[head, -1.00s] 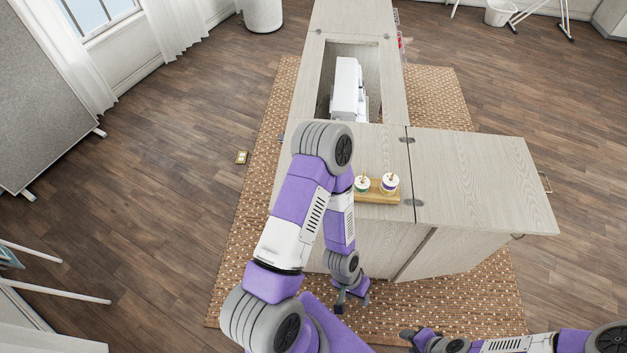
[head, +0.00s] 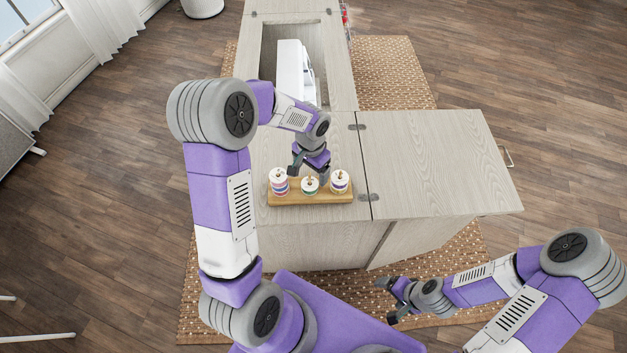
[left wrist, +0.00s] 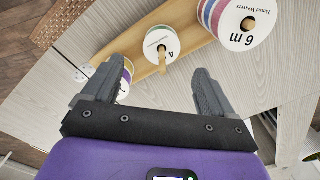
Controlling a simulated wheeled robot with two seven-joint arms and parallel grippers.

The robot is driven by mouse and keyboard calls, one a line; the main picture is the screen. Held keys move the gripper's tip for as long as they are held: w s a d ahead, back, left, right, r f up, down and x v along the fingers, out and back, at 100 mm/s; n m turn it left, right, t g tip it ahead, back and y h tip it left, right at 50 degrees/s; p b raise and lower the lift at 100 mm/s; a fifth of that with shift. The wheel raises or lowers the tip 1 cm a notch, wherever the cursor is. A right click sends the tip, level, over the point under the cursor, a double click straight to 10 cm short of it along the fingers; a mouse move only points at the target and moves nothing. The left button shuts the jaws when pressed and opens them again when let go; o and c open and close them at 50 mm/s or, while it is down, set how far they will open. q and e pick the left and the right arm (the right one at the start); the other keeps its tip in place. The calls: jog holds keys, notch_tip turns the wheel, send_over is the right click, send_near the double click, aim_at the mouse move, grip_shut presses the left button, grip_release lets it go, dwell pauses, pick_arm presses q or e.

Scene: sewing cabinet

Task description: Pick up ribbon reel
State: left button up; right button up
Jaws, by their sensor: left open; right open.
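Three ribbon reels with white tops stand in a row on a wooden holder (head: 300,200) on the cabinet top: a red-and-blue-banded reel (head: 279,182), a green-banded reel (head: 310,187) and a purple-and-yellow reel (head: 340,182). My left gripper (head: 307,172) is open and empty, just behind the row near the middle reel. In the left wrist view its jaws (left wrist: 155,88) are apart. The green-banded reel (left wrist: 162,46) shows beyond the gap, the large reel marked "6 m" (left wrist: 243,22) at upper right, and the third reel (left wrist: 125,72) is partly hidden by the left finger. My right gripper (head: 388,300) is open and empty, low in front of the cabinet.
A white sewing machine (head: 292,70) sits in the cabinet's recess behind the left arm. The side leaf (head: 430,160) to the right is bare. A woven rug (head: 395,75) lies under the cabinet.

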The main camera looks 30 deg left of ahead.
aim_at(310, 181)
pick_arm(q)
jog(key=shift+s+f, duration=0.25)
jog(key=shift+f, duration=0.65)
notch_tip(310, 181, down, 5)
jog(key=shift+a+r+b, duration=0.15)
jog(key=shift+b, duration=0.45)
jog(key=shift+c, duration=0.3)
jog(key=shift+r, duration=0.1)
jog(key=c, duration=1.1)
jog(key=shift+o, duration=0.2)
jog(key=shift+r, duration=0.1)
notch_tip(310, 181, up, 18)
jog(key=p, duration=0.3)
jog(key=shift+p, duration=0.3)
jog(key=shift+f, duration=0.2)
